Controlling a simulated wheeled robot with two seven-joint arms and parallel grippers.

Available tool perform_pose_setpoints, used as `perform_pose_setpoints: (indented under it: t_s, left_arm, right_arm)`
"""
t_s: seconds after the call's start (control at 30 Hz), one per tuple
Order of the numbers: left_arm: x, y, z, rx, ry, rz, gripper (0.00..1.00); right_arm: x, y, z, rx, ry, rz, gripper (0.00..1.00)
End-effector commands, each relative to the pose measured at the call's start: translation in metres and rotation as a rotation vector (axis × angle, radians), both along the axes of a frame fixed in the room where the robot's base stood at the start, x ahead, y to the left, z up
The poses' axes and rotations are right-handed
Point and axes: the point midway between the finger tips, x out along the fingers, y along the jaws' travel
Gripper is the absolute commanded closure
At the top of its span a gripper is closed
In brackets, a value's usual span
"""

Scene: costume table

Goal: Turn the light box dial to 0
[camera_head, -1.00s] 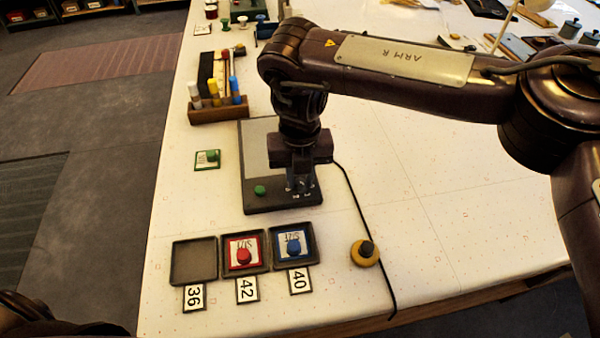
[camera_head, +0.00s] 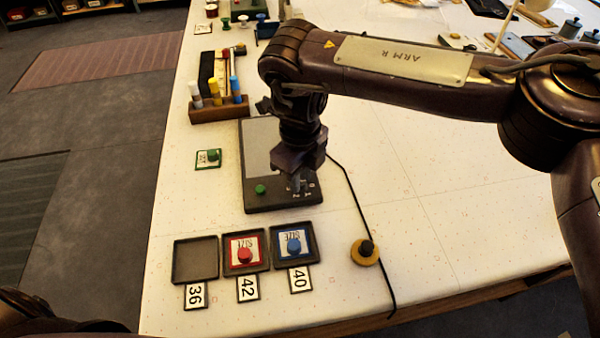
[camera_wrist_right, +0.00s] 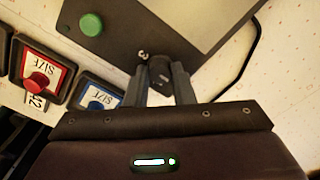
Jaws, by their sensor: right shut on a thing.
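The light box (camera_head: 258,150) lies on the table, a dark flat box with a pale panel and a green button (camera_head: 260,189) near its front edge. My right gripper (camera_head: 300,185) points down at the box's front right corner. In the right wrist view its two fingers are shut on the dark dial (camera_wrist_right: 160,70), one finger on each side. A "3" mark shows on the box beside the dial; the other marks there are mostly hidden by the gripper. The dial's exact setting cannot be read. My left gripper is not in view.
Three small trays (camera_head: 196,260) stand in front of the box, with number cards 36, 42 and 40. Two hold red and blue knobbed size tags. A green tag (camera_head: 208,158) lies left of the box. A yellow-black knob (camera_head: 365,252) and cable lie right. A marker rack (camera_head: 218,108) stands behind.

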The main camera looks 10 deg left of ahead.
Motion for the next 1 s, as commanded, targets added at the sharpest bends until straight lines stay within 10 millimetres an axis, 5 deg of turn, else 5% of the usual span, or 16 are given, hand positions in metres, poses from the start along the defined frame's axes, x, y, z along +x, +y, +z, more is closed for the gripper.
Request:
perform_pose_setpoints:
  t_s: [0.67, 0.7, 0.87, 1.0]
  left_arm:
    - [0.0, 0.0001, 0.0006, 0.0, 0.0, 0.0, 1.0]
    - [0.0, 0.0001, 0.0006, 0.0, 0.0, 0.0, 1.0]
    - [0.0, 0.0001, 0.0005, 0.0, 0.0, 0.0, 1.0]
    - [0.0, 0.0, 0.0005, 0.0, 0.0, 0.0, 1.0]
  right_arm:
    - [0.0009, -0.0002, 0.0011, 0.0, -0.002, 0.063, 1.0]
    - [0.0009, -0.0002, 0.0011, 0.0, -0.002, 0.063, 0.75]
    - [0.0007, -0.0002, 0.0008, 0.0, -0.002, 0.063, 0.56]
    - [0.0004, -0.0002, 0.0005, 0.0, -0.001, 0.063, 0.56]
